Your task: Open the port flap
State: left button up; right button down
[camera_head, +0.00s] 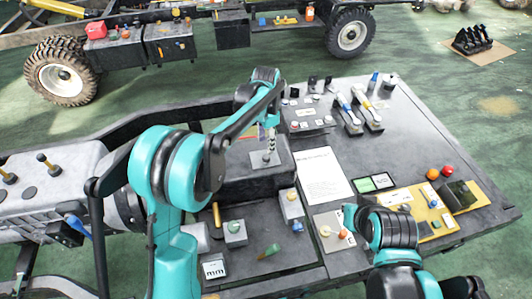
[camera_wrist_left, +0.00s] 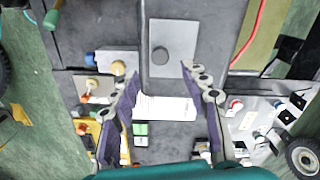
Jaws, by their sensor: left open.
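A light grey square plate (camera_head: 265,158) lies flat on top of a dark raised block (camera_head: 235,181); it looks like the port flap, lying shut. My left gripper (camera_head: 271,146) points down over the plate in the head view. In the left wrist view its two fingers (camera_wrist_left: 159,70) are spread apart with nothing between them, and the plate lies just beyond the tips. I cannot tell the exact gap. My right gripper is out of view.
The dark bench holds a white sheet (camera_head: 324,175), a yellow panel (camera_head: 415,208) with red and orange knobs, and several levers (camera_head: 357,115) at the back. My right arm is over the front right.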

aim_at(266, 157)
pick_arm(q)
notch_tip(266, 157, down, 7)
jog(key=shift+f+b, duration=0.15)
jog(key=shift+b, duration=0.65)
grip_shut()
